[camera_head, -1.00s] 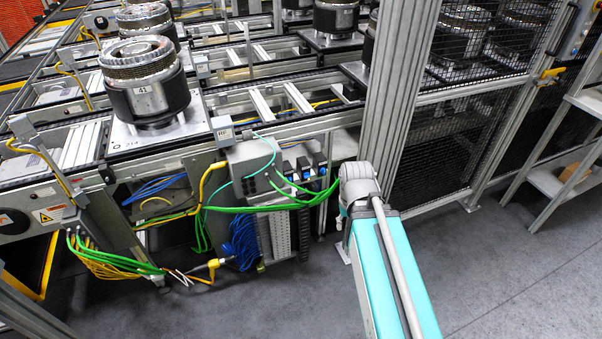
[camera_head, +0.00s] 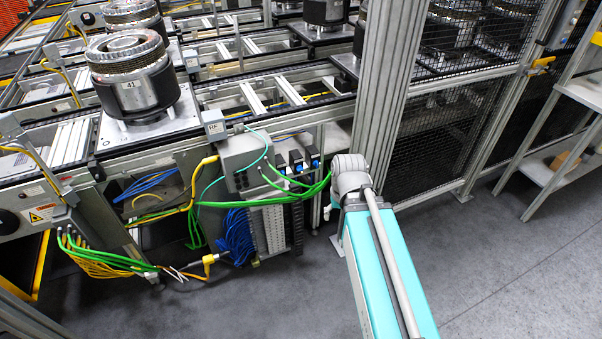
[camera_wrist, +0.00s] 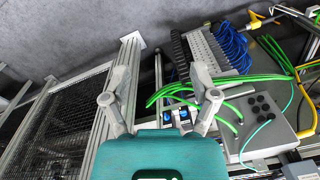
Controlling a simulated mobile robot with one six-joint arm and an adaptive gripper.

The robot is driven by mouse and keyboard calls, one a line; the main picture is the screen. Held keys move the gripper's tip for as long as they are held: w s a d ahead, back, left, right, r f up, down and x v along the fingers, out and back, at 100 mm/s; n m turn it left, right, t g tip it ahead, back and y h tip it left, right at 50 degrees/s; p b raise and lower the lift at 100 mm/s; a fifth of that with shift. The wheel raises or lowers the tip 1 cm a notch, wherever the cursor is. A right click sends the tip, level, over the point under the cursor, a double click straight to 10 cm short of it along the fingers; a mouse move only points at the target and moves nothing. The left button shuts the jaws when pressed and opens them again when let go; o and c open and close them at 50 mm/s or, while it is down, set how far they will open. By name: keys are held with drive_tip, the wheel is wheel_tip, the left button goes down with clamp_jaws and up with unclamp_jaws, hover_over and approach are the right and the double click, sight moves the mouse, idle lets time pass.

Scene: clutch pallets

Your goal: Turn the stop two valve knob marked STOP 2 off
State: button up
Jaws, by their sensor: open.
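A row of small black valve units with blue parts (camera_head: 296,165) sits on the conveyor's side, right of a grey control box. Their marks are too small to read, so I cannot tell which is STOP 2. In the wrist view, two blue-and-black valve parts (camera_wrist: 175,116) show between my fingers, beyond the teal palm; the rest are hidden or unclear. My gripper (camera_wrist: 161,82) is open and empty, its fingers spread either side of them in the picture, with no contact visible. In the head view my arm's grey joint is just right of the valves and the gripper is hidden.
Green cables (camera_head: 262,203) run below and across the valves. The grey control box (camera_head: 243,160) stands left of them, blue cable bundles (camera_head: 237,235) below. An aluminium post (camera_head: 385,90) and mesh fence (camera_head: 430,140) stand to the right. The grey floor (camera_head: 500,260) is clear in front.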

drive_tip(key=w+a+f+m+t+y+b, duration=0.4)
drive_tip(key=w+a+f+m+b, duration=0.2)
drive_tip(key=w+f+b, duration=0.4)
drive_tip(key=m+t+y+b, duration=0.1)
drive_tip(key=m+t+b, duration=1.2)
drive_tip(key=m+b, duration=1.5)
approach(301, 170)
drive_tip(key=shift+s+d+f+n+b, duration=0.1)
drive_tip(key=shift+s+d+n+b, duration=0.35)
drive_tip(key=shift+s, duration=0.45)
drive_tip(key=shift+s+d+f+n+b, duration=0.1)
drive_tip(key=shift+s+d+n+b, duration=0.1)
drive_tip(key=shift+s+n+b, duration=0.6)
drive_tip(key=shift+r+m, duration=0.1)
drive_tip(key=shift+m, duration=0.15)
drive_tip(key=x, duration=1.3)
drive_tip(key=shift+w+a, duration=0.2)
drive_tip(key=shift+w, duration=0.1)
